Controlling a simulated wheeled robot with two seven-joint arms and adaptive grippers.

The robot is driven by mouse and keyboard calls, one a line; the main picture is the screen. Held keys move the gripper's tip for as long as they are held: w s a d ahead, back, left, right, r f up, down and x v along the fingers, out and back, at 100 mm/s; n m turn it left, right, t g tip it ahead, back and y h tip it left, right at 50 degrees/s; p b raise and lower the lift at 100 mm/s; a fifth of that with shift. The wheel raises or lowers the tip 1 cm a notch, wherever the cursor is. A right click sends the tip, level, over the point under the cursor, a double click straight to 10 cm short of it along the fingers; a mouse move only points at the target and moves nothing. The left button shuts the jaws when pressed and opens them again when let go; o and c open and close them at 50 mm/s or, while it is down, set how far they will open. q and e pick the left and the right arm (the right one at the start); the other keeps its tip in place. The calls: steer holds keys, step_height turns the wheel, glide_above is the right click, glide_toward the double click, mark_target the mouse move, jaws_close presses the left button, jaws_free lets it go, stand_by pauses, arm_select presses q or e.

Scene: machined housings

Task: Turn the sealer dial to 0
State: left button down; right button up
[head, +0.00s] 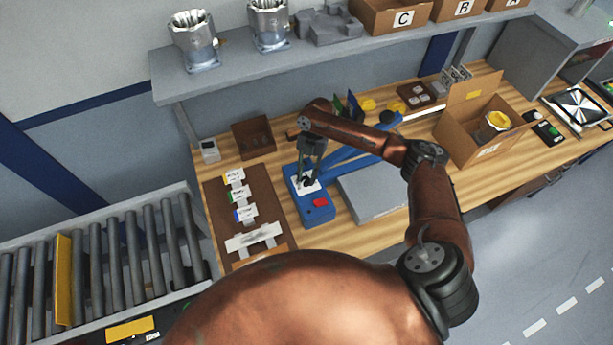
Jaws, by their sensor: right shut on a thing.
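The sealer (318,211) is a blue device on the wooden bench, with a white dial face (298,186), a red patch near its front end and long blue arms reaching back right. The dark dial (307,182) sits on the white face and is mostly covered by my fingers. My right gripper (306,181) points down from above and is shut on the dial. The dial's pointer and numbers are too small to read. My left gripper is not in view.
A brown board with labelled cards (215,202) lies left of the sealer, and a grey plate (365,198) lies right of it. An open cardboard box (458,142) stands further right. A shelf (240,70) with metal housings overhangs the back. A roller conveyor (152,240) is at left.

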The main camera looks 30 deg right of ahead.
steer(key=o, duration=1.2)
steer(key=shift+c, duration=0.2)
steer(key=v, duration=1.2)
